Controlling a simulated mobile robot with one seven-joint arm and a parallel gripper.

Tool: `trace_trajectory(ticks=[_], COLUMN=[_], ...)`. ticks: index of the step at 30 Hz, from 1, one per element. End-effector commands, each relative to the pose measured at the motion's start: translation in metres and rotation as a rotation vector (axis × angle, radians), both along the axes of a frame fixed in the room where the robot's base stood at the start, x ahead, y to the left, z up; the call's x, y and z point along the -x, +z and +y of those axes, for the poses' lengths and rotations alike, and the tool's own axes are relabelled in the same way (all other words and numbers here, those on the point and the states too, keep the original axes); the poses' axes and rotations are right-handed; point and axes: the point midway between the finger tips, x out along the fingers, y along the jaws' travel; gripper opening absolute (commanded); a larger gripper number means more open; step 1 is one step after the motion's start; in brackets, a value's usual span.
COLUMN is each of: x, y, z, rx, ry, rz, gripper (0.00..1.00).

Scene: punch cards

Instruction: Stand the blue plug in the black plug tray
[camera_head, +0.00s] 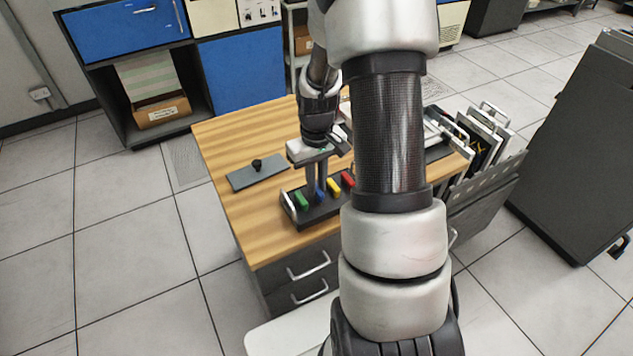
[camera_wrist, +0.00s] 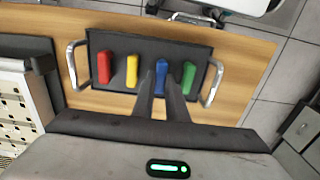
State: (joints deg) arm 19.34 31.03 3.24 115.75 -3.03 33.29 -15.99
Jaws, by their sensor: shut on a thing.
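The black plug tray (camera_head: 318,215) lies on the wooden table and has a metal handle at each end; it also shows in the wrist view (camera_wrist: 117,42). My gripper (camera_head: 316,190) points down over the tray, and its fingers (camera_wrist: 162,92) are shut on the blue plug (camera_wrist: 161,72). The blue plug (camera_head: 320,196) is in line with the other plugs, between yellow and green. It looks upright at the tray; whether its base is fully seated is hidden. The green plug (camera_wrist: 188,77), yellow plug (camera_wrist: 131,70) and red plug (camera_wrist: 103,67) stand in the tray.
A dark plate with a black knob (camera_head: 257,165) lies left of the tray on the table (camera_head: 225,135). Dark upright folders or panels (camera_head: 487,138) stand at the table's right end. My arm hides much of the table's right half. Bare wood surrounds the tray's left side.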

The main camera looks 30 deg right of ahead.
Motion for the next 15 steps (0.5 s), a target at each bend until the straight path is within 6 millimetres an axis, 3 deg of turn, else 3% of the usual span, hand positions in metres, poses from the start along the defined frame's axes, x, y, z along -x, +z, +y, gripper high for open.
trace_trajectory(ticks=[15], x=[0.0], y=[-0.0085], z=[0.0], rx=[0.0], ry=[0.0], rz=[0.0], gripper=[0.0])
